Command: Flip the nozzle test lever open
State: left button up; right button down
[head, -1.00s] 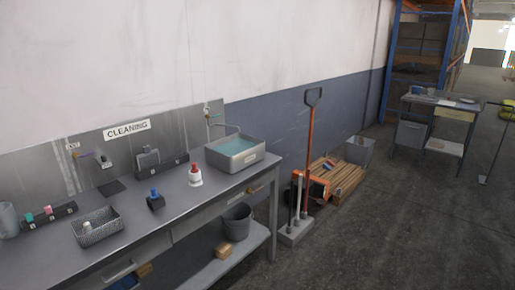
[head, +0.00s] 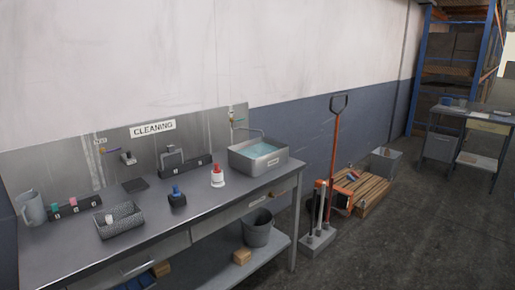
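The nozzle test lever cannot be made out for certain. A small grey fitting (head: 128,157) is on the metal backsplash (head: 85,160) of the cleaning bench, left of centre, with a purple and yellow piece (head: 108,150) beside it. A small yellow and red fitting (head: 231,117) is on the backsplash above the sink. Neither fitting is clear enough to tell a lever's position. Neither of my grippers is in the head view.
The grey bench (head: 100,258) holds a mesh basket (head: 121,220), a red-capped white bottle (head: 217,175), a blue-topped block (head: 177,197), a jug (head: 31,208) and a water-filled sink (head: 258,157). Floor beyond is open.

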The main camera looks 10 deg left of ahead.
aim_at(104, 152)
jog(key=i+u, duration=0.1)
jog(key=u, duration=0.6)
